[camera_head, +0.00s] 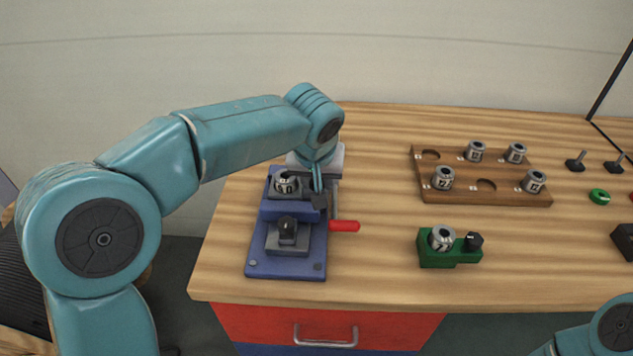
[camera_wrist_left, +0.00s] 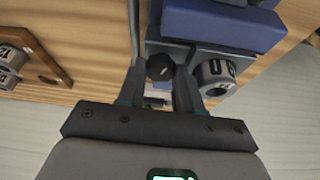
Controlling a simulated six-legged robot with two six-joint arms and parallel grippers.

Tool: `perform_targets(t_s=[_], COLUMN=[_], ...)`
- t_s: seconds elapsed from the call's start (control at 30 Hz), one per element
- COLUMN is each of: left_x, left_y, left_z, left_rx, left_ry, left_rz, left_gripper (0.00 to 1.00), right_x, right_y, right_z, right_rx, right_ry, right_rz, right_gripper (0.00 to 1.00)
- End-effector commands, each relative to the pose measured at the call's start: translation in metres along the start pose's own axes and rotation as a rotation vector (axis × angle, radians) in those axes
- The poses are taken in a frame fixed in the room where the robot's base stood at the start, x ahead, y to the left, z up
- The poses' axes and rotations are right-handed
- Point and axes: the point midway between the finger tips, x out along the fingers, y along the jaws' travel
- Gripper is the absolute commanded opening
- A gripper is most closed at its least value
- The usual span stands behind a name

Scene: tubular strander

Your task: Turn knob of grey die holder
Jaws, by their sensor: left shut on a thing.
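A black knob (camera_wrist_left: 160,67) sits between the fingers of my left gripper (camera_wrist_left: 160,88) in the left wrist view. That gripper is shut on the knob. In the head view my left gripper (camera_head: 318,197) reaches down at the back of the blue fixture (camera_head: 262,264), and the knob is hidden there. A grey die with dark markings (camera_head: 285,184) stands just left of the fingers; it also shows in the wrist view (camera_wrist_left: 215,76). My right gripper is out of view; only part of that arm shows at lower right.
A second black knob (camera_head: 288,229) stands on the fixture's front block, with a red handle (camera_head: 344,226) at its right. A green die holder (camera_head: 434,257) and a wooden rack of dies (camera_head: 460,193) lie to the right. Bare tabletop lies between.

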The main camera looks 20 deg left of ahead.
Motion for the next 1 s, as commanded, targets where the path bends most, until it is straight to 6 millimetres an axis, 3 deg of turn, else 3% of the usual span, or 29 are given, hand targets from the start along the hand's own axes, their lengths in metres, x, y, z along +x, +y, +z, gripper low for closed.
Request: perform_targets(t_s=[0.4, 1.0], left_x=[-0.002, -0.0021], left_y=[0.0027, 0.003], left_z=[-0.0022, -0.0023], left_rx=[-0.243, -0.312], left_ry=[0.006, 0.005], left_rz=[-0.096, -0.124], left_gripper=[0.04, 0.04], right_x=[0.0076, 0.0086], right_y=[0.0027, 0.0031], right_z=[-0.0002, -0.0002], right_rx=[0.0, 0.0], right_ry=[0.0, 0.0], right_rz=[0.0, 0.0], right_gripper=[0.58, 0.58])
